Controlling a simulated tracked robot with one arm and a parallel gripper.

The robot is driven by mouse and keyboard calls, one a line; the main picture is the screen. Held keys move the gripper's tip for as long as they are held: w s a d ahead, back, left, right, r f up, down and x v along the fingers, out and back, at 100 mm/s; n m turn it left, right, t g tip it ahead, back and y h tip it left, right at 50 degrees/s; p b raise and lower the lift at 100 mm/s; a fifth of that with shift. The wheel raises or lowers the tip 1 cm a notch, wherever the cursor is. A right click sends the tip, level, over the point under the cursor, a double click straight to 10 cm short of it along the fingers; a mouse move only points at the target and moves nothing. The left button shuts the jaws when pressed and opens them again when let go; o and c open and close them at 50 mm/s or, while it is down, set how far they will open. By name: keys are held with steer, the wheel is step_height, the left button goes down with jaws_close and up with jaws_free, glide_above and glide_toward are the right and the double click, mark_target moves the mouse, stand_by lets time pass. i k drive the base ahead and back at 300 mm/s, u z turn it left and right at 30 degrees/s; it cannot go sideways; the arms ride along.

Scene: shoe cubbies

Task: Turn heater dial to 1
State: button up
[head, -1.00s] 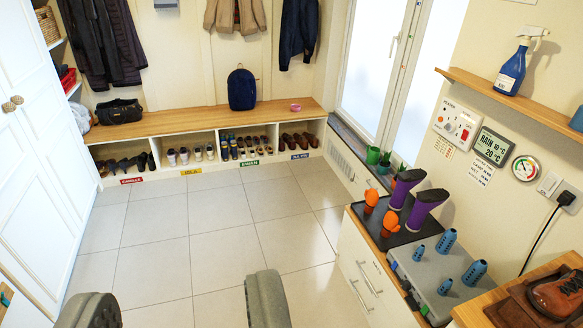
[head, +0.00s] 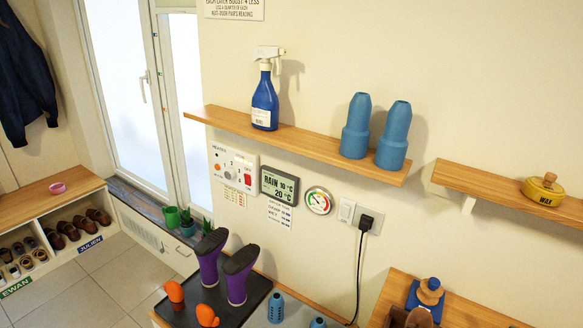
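The heater panel (head: 236,162) is a white plate on the wall, below the left part of the wooden shelf. It carries a pale round dial (head: 230,174) with small marks around it, a red switch (head: 247,180) and small orange lights at its left. The dial's setting is too small to read. My gripper is out of the picture.
A wooden shelf (head: 207,116) juts out above the panel, with a blue spray bottle (head: 264,105) and two blue cylinders on it. A display (head: 279,188) and gauge (head: 319,201) sit right of the panel. Open floor lies at left.

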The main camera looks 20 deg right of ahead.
mark_target(231, 174)
steer(key=z, duration=0.3)
steer(key=i, duration=0.2)
steer(key=u, duration=2.15)
steer(key=i, duration=2.6)
steer(key=z, duration=2.2)
